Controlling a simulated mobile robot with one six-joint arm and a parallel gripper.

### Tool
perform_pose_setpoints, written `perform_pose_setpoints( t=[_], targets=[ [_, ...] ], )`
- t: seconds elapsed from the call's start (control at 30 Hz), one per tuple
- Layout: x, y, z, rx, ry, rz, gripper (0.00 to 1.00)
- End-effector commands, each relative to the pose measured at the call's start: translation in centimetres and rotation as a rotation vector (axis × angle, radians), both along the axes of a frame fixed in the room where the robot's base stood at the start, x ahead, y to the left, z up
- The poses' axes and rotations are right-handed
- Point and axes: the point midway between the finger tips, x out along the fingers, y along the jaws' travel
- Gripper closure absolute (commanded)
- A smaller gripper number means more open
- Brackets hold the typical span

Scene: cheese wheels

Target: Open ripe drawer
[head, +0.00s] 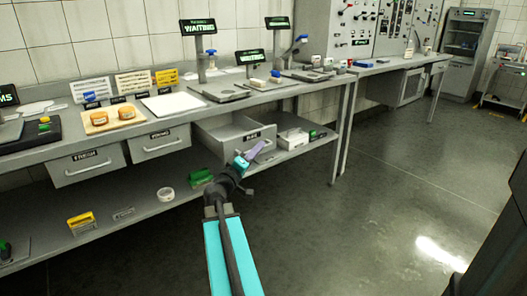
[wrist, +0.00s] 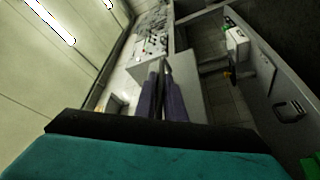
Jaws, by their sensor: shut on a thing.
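The ripe drawer (head: 222,127) is the rightmost of three drawers under the long bench in the head view. It stands pulled out, with part of its interior showing, and its front (head: 237,141) bears a dark label. My gripper (head: 262,146) is at the drawer's front with its purple fingers shut on the handle. The handle is hidden by the fingers. In the wrist view the shut fingers (wrist: 163,68) reach to the grey drawer front (wrist: 187,72).
The fresh drawer (head: 88,166) and the young drawer (head: 158,142) are shut to the left. A wooden board (head: 99,128) with two orange cheese wheels lies on the bench. The floor (head: 370,215) at right is clear.

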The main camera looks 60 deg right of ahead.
Motion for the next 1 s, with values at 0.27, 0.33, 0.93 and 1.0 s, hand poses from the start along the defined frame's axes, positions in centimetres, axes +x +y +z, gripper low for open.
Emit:
perform_pose_setpoints(
  t=[0.27,0.33,0.93,1.0],
  targets=[
    [-0.49,-0.21,-0.02,0.0,0.001,-0.005,1.0],
    [-0.59,-0.31,-0.02,0.001,0.001,-0.006,1.0],
    [-1.06,-0.55,-0.06,0.001,0.001,-0.013,0.83],
    [-1.05,-0.28,-0.1,0.001,0.001,-0.013,0.83]
  ],
)
